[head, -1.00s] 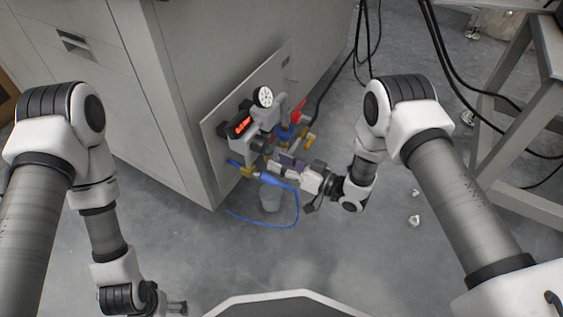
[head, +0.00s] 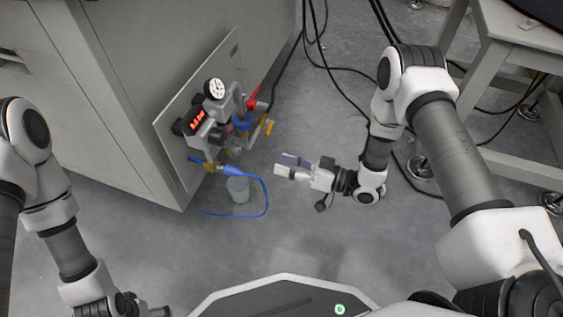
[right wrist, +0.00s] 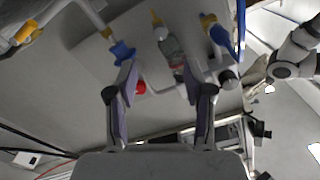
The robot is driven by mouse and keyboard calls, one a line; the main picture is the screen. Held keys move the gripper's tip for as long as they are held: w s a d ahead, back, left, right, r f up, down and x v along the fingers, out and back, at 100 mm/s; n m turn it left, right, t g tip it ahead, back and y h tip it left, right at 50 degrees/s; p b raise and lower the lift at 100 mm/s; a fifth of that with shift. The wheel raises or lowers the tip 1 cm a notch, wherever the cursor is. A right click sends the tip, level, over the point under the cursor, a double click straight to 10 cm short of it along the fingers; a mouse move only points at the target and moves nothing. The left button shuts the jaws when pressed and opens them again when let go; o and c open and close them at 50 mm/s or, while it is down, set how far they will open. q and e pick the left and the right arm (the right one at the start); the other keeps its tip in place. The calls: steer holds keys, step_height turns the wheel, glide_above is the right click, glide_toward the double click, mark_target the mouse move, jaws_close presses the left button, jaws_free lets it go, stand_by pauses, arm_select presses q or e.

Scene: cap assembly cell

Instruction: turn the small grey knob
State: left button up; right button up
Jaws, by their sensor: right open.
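The valve assembly (head: 205,133) is fixed to a pale panel on the cabinet's side in the head view. A small grey rounded part (head: 226,146) at its lower front looks like the grey knob, though it is too small to be sure. My right gripper (head: 280,166) is open and empty, apart from the assembly and to its right. In the right wrist view its two fingers (right wrist: 158,78) are spread, with the fittings beyond them. My left gripper (head: 155,310) is partly visible at the bottom edge, and its jaws are unclear.
The assembly carries a white dial gauge (head: 215,88), a red lit display (head: 196,122), a red handle (head: 252,98) and a blue knob (head: 242,123). A blue hose (head: 267,200) loops past a clear cup (head: 238,189). Black cables and a grey table frame (head: 497,75) stand right.

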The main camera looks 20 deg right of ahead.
mark_target(240, 151)
steer(key=w+r+n+p, duration=0.3)
steer(key=w+n+p, duration=0.25)
steer(key=p, duration=0.35)
steer(key=shift+m, duration=0.45)
steer(key=a+f, duration=0.1)
steer(key=a, duration=0.1)
steer(key=a+f, duration=0.1)
steer(key=a, duration=0.2)
steer(key=a+f+p, duration=0.1)
steer(key=a, duration=0.2)
steer(key=shift+w+a+f, duration=0.1)
steer(key=shift+w, duration=0.15)
steer(key=shift+w+a, duration=0.25)
steer(key=shift+a, duration=0.05)
steer(key=shift+w+a+r, duration=0.1)
steer(key=shift+a+r, duration=0.05)
steer(key=shift+r, duration=0.05)
jaws_close()
